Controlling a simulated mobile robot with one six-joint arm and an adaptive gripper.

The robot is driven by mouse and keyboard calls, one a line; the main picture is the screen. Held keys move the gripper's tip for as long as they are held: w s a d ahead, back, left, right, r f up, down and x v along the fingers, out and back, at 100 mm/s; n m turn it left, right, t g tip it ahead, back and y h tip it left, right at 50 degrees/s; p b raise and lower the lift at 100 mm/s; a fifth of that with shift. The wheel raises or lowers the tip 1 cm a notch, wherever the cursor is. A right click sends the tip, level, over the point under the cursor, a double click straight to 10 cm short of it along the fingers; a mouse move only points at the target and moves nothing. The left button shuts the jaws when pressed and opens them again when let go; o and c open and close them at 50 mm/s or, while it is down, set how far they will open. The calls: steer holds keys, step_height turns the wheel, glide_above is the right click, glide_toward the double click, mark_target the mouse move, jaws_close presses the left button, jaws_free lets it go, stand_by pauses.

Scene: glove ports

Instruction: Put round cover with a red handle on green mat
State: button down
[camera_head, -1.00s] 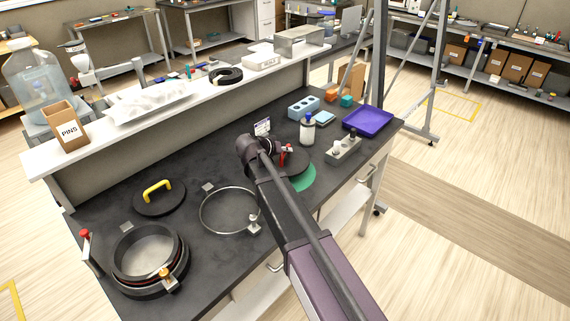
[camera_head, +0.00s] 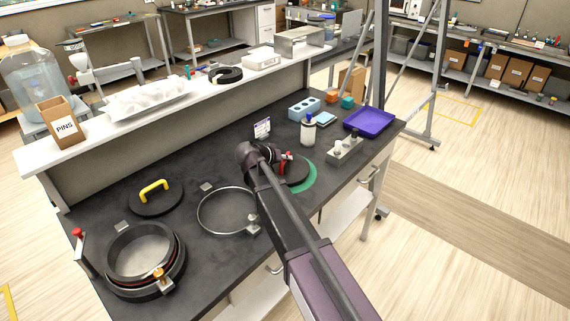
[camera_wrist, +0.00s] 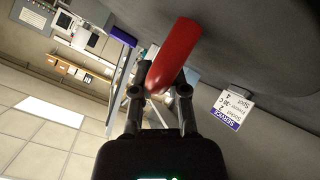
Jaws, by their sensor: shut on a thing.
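The round dark cover (camera_head: 296,174) with a red handle is over the green mat (camera_head: 312,180) on the bench. A green crescent shows at the cover's right and front edge. The rest of the mat is hidden. My gripper is shut on the red handle, which shows between the fingers in the wrist view (camera_wrist: 176,55). The fingertips (camera_wrist: 160,92) are close around it. In the head view my arm hides the cover's left part. I cannot tell whether the cover touches the mat.
A small sign (camera_head: 262,128), a white bottle with a blue cap (camera_head: 308,132), and a grey block with pegs (camera_head: 345,149) stand around the mat. A purple tray (camera_head: 370,122) lies farther right. A metal ring (camera_head: 199,212), a yellow-handled cover (camera_head: 155,203) and a round port (camera_head: 107,266) are left.

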steer(key=shift+f, duration=0.1)
stand_by(0.3)
steer(key=shift+f, duration=0.15)
steer(key=c, duration=0.6)
jaws_free()
steer(key=shift+c, duration=0.2)
steer(key=shift+r, duration=0.3)
steer(key=shift+s+a+r+p, duration=0.2)
steer(key=shift+s+p, duration=0.05)
steer(key=shift+p, duration=0.1)
steer(key=p+v, duration=0.6)
steer(key=v, duration=0.5)
